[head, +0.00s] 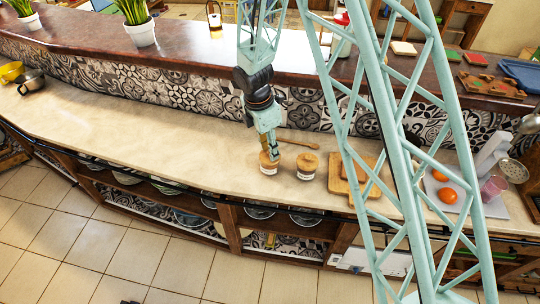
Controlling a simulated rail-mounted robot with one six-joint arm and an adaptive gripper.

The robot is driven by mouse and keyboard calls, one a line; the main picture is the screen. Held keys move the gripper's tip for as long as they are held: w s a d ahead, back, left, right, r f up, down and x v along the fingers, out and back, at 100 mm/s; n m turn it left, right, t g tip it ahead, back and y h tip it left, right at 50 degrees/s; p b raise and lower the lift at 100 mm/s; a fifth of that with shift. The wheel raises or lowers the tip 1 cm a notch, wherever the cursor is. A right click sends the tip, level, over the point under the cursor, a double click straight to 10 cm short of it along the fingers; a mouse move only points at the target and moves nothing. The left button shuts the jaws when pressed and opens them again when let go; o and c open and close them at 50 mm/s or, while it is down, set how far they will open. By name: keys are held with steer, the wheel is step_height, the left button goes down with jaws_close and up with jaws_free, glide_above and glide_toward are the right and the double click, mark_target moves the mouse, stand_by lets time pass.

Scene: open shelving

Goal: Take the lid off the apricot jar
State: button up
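Two small jars with wooden lids and pale labels stand side by side on the beige counter (150,115). They are the left jar (268,169) and the right jar (306,173). The labels are too small to read, so I cannot tell which is the apricot jar. Both jars are upright. The right jar's lid (308,160) is on it. My gripper (269,151) points down at the left jar's lid (264,159) and partly covers it. I cannot tell whether the fingers are closed on the lid or only around it.
A wooden spoon (300,142) lies behind the jars. A cutting board (341,178) lies to their right, partly behind my arm's lattice. Farther right, a grey tray (432,190) carries orange fruit (447,196). The counter left of the jars is clear up to the bowls (31,82).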

steer(key=c, duration=0.8)
steer(key=shift+r, duration=0.15)
steer(key=shift+c, duration=0.2)
steer(key=shift+r, duration=1.65)
steer(key=s+d+r+b, duration=0.1)
steer(key=s+d+b, duration=0.1)
steer(key=s, duration=1.3)
steer(key=shift+s+r, duration=0.2)
steer(key=shift+s, duration=0.2)
